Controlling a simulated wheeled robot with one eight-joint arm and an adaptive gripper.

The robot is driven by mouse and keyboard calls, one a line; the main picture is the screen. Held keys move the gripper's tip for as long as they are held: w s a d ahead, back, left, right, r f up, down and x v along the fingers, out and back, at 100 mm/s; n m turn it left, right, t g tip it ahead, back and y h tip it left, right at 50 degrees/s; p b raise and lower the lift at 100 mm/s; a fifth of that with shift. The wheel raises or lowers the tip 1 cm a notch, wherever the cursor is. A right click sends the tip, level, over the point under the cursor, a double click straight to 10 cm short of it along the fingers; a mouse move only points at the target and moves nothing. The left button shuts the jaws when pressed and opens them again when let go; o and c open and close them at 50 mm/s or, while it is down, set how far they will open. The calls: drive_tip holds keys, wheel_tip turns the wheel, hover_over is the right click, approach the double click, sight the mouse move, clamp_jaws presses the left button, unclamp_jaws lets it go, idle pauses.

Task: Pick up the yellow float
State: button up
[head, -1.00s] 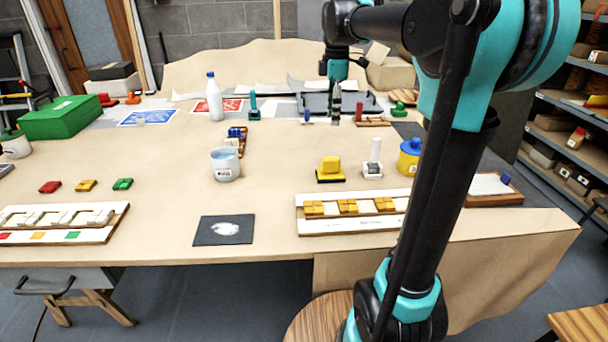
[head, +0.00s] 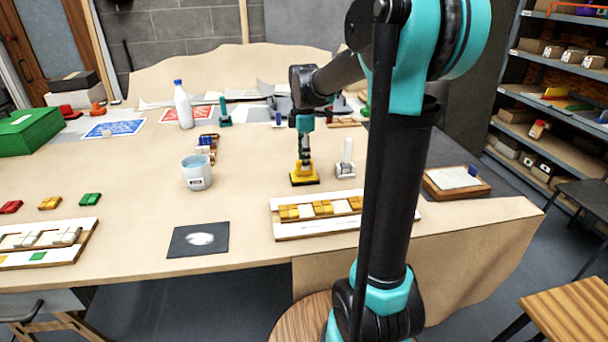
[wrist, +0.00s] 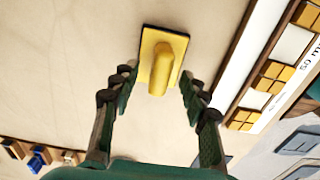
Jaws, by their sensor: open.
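The yellow float (head: 304,176) rests on the table, with a dark base and a raised yellow handle. In the wrist view the yellow float (wrist: 162,62) lies ahead of and between the fingertips, handle facing the camera. My gripper (head: 304,158) is above the float in the head view, pointing down. In the wrist view my gripper (wrist: 157,88) has its two fingers spread on either side of the handle's near end, with gaps on both sides. Whether the fingers are down at handle height is hard to tell.
A mosaic panel with yellow tiles (head: 290,230) lies in front of the float. A white-handled tool (head: 346,160) stands close to its right. A bucket (head: 197,174) stands to the left, with bare table between. A dark sheet (head: 180,243) lies at the front.

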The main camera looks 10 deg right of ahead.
sight(304, 175)
drive_tip(key=shift+f, duration=1.6)
clamp_jaws()
